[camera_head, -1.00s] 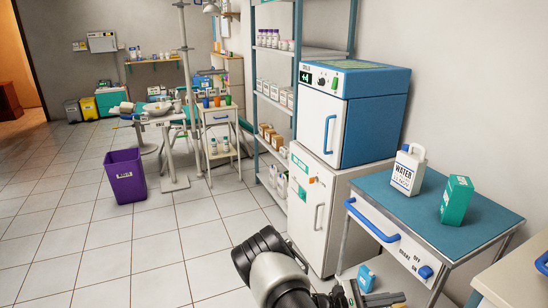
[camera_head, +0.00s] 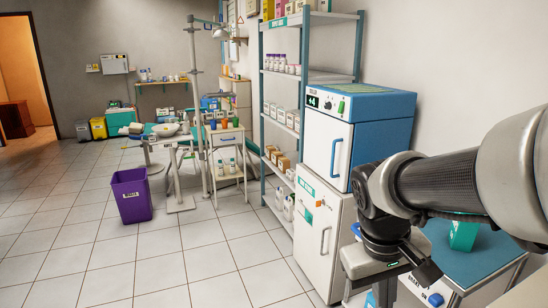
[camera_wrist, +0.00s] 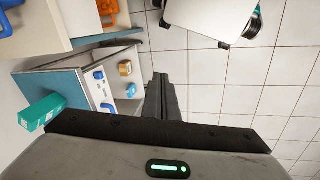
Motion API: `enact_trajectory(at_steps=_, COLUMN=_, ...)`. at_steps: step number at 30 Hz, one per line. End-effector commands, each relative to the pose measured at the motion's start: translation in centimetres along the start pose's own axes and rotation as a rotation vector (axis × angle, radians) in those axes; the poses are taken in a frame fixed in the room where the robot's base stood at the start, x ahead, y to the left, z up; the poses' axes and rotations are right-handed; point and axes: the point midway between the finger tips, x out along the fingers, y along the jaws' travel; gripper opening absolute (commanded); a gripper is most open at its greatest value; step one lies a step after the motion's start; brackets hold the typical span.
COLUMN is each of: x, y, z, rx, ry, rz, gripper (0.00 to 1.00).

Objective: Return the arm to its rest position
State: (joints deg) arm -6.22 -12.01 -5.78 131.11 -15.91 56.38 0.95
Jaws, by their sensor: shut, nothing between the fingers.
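My arm (camera_head: 450,182) reaches in from the right edge of the head view, above the blue-topped side table, and bends down at the wrist. My gripper hangs below it, partly cut off by the lower edge of that view. In the wrist view my gripper (camera_wrist: 162,80) shows its dark fingers together, with nothing between them and tiled floor around their tips. The fingers are apart from the table.
The side table (camera_wrist: 65,88) bears a teal box (camera_head: 463,236). A white cabinet (camera_head: 318,235) with a blue-and-white device (camera_head: 375,128) on top stands beyond my arm. A purple bin (camera_head: 131,196) stands farther left.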

Motion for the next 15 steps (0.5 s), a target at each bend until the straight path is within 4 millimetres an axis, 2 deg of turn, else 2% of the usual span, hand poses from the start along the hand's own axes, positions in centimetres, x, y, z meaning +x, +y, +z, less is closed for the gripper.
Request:
enact_trajectory(at_steps=1, x=-1.5, y=-0.5, z=0.7, rx=0.032, ry=0.065, rz=-0.028, gripper=0.00)
enact_trajectory(at_steps=6, x=-4.5, y=-2.2, z=2.3, rx=0.104, ry=0.211, rz=-0.099, gripper=0.00)
enact_trajectory(at_steps=15, x=-7.8, y=-4.4, z=4.4, rx=0.183, ry=0.400, rz=-0.171, gripper=0.00)
